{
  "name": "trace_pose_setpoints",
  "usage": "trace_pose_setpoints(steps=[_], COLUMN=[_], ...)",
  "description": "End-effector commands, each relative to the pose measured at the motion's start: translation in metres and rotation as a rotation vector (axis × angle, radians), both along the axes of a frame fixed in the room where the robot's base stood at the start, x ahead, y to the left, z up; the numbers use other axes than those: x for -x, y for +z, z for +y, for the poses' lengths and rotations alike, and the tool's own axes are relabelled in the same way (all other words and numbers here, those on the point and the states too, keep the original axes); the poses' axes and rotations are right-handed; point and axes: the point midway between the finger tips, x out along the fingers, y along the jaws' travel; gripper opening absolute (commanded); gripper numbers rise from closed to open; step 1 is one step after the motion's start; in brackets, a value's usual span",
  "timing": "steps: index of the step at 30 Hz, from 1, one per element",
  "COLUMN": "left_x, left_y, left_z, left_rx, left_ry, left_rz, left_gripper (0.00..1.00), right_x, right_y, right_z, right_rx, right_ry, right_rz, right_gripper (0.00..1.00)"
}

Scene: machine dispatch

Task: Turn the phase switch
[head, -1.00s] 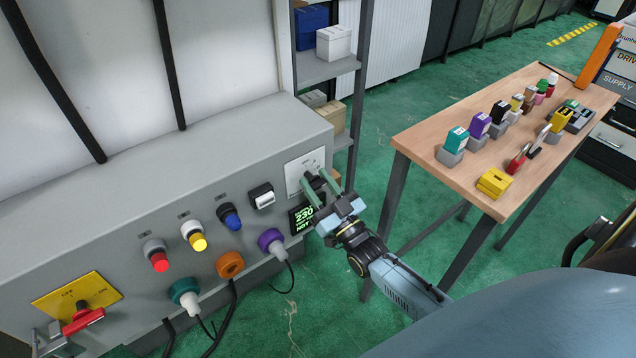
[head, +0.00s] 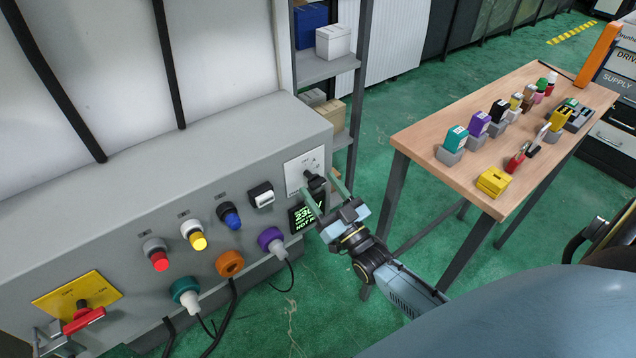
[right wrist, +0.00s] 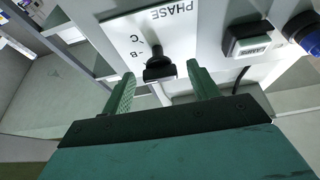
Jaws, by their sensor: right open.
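The phase switch is a black knob (right wrist: 158,66) on a white plate (right wrist: 125,38) marked PHASE, with letters C and B visible, in the right wrist view. In the head view the knob (head: 314,181) sits at the right end of the grey panel. My right gripper (right wrist: 160,92) is open, with its green fingers apart on either side of the knob and the knob's end between or just beyond the tips. I cannot tell whether they touch it. In the head view the right gripper (head: 326,190) is in front of the plate. My left gripper is not in view.
A lit display (head: 303,217) is just below the switch. A white rocker switch (head: 262,196), a blue button (head: 230,217) and a purple plug (head: 271,240) are to its left. A wooden table (head: 480,190) with padlocks and tagged blocks stands at the right.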

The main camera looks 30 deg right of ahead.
Motion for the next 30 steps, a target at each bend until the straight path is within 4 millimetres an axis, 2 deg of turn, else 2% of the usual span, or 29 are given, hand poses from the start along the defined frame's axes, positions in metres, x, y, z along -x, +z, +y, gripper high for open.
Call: trace_pose_setpoints(steps=[9,15,21,30], left_x=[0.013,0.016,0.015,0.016], left_y=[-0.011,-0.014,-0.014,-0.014], left_z=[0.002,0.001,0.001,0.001], left_rx=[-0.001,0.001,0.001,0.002], left_ry=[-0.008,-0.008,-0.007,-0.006], left_rz=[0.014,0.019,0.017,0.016], left_gripper=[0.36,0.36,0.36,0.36], right_x=[0.067,0.096,0.105,0.106], right_y=[-0.029,-0.04,-0.044,-0.044], right_z=[-0.005,-0.007,-0.008,-0.008], right_rx=[0.0,0.0,0.0,0.0], right_ry=[0.0,0.0,0.0,0.0], right_rz=[0.006,0.004,0.002,0.001], right_gripper=[0.6,0.6,0.6,0.6])
